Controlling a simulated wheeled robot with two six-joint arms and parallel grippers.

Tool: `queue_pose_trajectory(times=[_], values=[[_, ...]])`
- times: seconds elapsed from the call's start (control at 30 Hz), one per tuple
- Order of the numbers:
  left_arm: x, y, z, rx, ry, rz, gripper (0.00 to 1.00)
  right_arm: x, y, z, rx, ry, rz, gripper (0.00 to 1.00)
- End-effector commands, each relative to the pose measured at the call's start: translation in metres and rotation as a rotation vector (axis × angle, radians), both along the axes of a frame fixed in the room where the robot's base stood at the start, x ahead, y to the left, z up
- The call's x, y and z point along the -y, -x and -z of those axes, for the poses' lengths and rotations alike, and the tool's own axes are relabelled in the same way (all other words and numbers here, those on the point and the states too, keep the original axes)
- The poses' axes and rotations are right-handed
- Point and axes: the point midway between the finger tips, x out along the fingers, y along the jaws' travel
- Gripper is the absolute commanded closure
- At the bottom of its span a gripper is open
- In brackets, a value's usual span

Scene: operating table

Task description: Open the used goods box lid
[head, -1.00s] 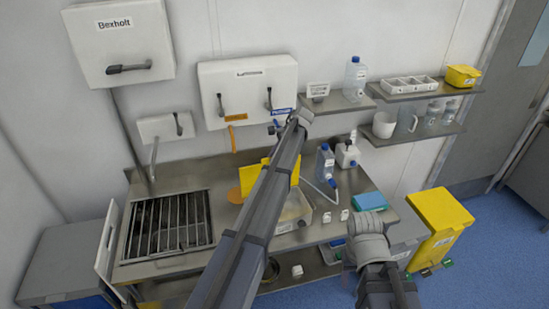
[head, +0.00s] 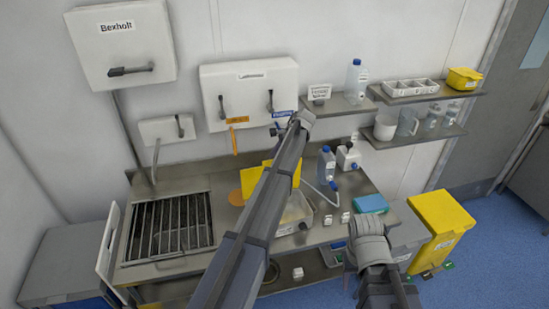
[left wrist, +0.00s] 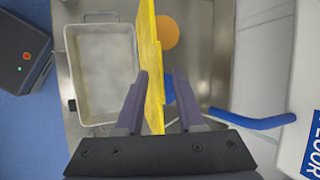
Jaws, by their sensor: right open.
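The used goods box (head: 297,212) looks like a pale open tray on the steel counter, partly covered by my left arm. In the left wrist view the box (left wrist: 103,75) shows its empty-looking inside. Its yellow lid (head: 252,187) stands upright at the box's side. The lid shows nearly edge-on in the left wrist view (left wrist: 149,45). My left gripper (left wrist: 160,75) has its fingers apart, with the lid between them and a gap on the right side. My arm hides this gripper in the head view. My right arm shows at the lower right, but its gripper is hidden.
A barred grate (head: 172,225) fills the counter's left part. Blue-capped bottles (head: 325,163) and a blue pack (head: 370,203) are on the right. White wall boxes (head: 248,85) and shelves (head: 420,90) hang behind. A yellow bin (head: 441,215) stands on the floor at right.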

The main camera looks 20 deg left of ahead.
Motion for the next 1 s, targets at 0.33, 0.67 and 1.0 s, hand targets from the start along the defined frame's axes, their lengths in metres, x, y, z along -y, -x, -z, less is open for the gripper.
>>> queue_pose_trajectory(times=[0.33,0.67,1.0], values=[[0.020,0.000,-0.043,-0.001,0.000,0.002,0.62,0.000,0.000,-0.043,-0.002,0.001,-0.003,0.50],[0.036,0.000,-0.065,0.000,0.000,0.000,0.62,0.000,0.001,-0.065,-0.003,0.000,0.000,0.50],[0.035,0.000,-0.063,0.000,0.000,0.000,0.62,0.000,0.001,-0.063,-0.003,0.000,0.001,0.50]])
